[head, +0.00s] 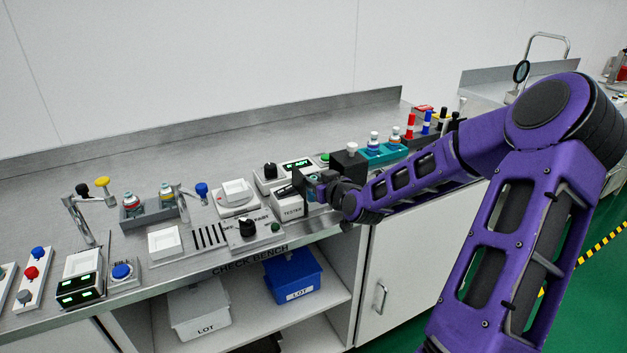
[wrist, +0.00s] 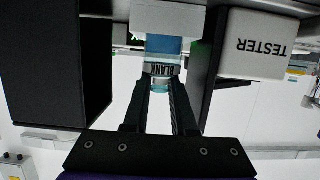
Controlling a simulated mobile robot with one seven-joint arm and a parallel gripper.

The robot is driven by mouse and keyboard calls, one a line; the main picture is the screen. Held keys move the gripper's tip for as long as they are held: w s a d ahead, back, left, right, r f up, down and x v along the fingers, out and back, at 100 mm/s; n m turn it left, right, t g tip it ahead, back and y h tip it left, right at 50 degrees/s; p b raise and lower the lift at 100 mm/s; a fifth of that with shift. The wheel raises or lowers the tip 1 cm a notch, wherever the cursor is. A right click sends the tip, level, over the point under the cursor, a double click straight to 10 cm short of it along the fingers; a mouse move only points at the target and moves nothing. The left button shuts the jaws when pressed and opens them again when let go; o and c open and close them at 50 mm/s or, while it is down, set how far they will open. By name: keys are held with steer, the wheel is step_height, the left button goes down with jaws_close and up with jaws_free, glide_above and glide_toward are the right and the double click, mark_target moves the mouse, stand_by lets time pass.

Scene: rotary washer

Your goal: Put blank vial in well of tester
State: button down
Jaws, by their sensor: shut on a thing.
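The tester (wrist: 255,45) stands close by on the right in the wrist view, and in the head view the tester (head: 290,207) is just left of my gripper (head: 318,188). The well is not clearly seen, and the vial is mostly hidden in the head view.
A dark block (wrist: 55,60) stands left of my fingers in the wrist view. A teal rack (head: 385,152) with vials is behind my forearm. A control box with a black knob (head: 247,227) is left of the tester. The rear bench surface (head: 170,150) is free.

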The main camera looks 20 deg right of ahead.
steer(key=c, duration=1.2)
jaws_free()
steer(key=shift+f, duration=0.2)
steer(key=shift+o, duration=1)
steer(key=shift+r, duration=0.1)
steer(key=shift+r, duration=0.15)
steer(key=p+v, duration=0.3)
steer(key=v, duration=0.9)
